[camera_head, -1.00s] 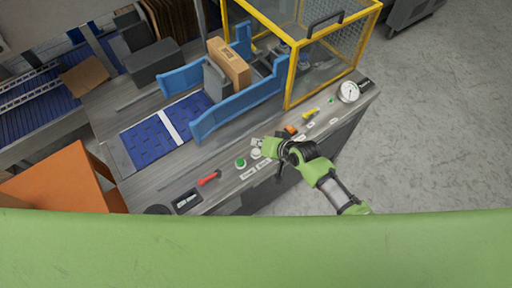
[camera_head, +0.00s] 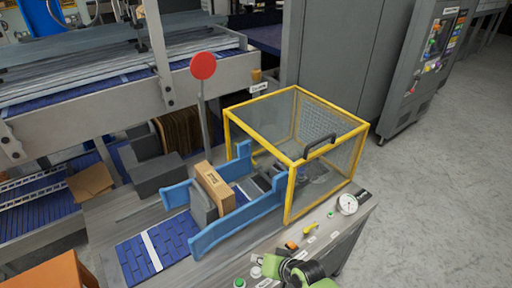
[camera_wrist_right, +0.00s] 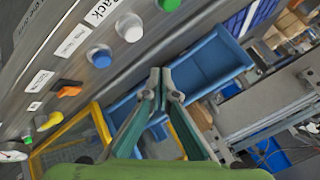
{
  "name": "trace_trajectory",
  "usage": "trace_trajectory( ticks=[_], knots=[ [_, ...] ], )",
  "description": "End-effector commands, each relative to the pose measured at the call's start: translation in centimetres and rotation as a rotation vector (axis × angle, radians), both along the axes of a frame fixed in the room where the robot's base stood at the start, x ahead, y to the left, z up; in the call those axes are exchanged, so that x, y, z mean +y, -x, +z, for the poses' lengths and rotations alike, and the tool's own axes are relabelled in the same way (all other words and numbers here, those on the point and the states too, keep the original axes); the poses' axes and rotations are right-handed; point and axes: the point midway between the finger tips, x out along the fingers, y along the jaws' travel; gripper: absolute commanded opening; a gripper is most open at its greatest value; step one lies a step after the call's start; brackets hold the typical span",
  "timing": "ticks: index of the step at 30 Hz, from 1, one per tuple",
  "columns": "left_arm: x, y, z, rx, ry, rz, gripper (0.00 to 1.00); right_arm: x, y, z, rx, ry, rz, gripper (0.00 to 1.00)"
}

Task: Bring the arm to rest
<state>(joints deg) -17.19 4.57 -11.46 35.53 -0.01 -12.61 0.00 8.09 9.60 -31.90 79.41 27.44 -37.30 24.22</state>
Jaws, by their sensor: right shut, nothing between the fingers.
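My right gripper (camera_head: 272,264) is at the front edge of the machine's control panel, at the bottom of the head view, partly cut off by the frame. In the right wrist view its two fingers (camera_wrist_right: 164,84) meet at the tips, shut and empty. They appear apart from the panel buttons: a white button (camera_wrist_right: 129,27), a blue button (camera_wrist_right: 100,57) and a green button (camera_wrist_right: 168,4). My left gripper shows in neither view.
A yellow-framed guard (camera_head: 290,205) with a black handle stands on the machine. A brown carton (camera_head: 214,187) sits between blue guide rails (camera_head: 238,222). A gauge (camera_head: 347,204) is at the right end. An orange box (camera_head: 55,273) is at lower left. Open floor (camera_head: 440,200) lies right.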

Motion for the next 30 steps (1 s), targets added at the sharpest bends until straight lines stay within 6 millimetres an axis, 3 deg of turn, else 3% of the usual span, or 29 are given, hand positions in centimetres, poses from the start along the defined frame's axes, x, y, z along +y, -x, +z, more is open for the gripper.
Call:
trace_trajectory(
  ticks=[5, 10, 18, 24, 30],
  knots=[
    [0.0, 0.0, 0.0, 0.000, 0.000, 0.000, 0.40, -0.1, 1.2, 0.3, 0.005, 0.014, 0.016, 0.00],
    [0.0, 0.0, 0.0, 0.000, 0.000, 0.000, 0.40, -1.4, 5.7, 1.7, 0.022, 0.094, 0.074, 0.00],
    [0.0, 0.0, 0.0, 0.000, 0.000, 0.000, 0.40, -8.8, 14.5, 5.4, 0.083, 0.318, 0.131, 0.00],
    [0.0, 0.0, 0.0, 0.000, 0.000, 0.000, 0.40, -13.4, 18.8, 7.6, 0.133, 0.437, 0.134, 0.00],
    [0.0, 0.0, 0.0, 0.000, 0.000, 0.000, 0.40, -16.8, 22.2, 9.6, 0.179, 0.521, 0.132, 0.00]
  ],
)
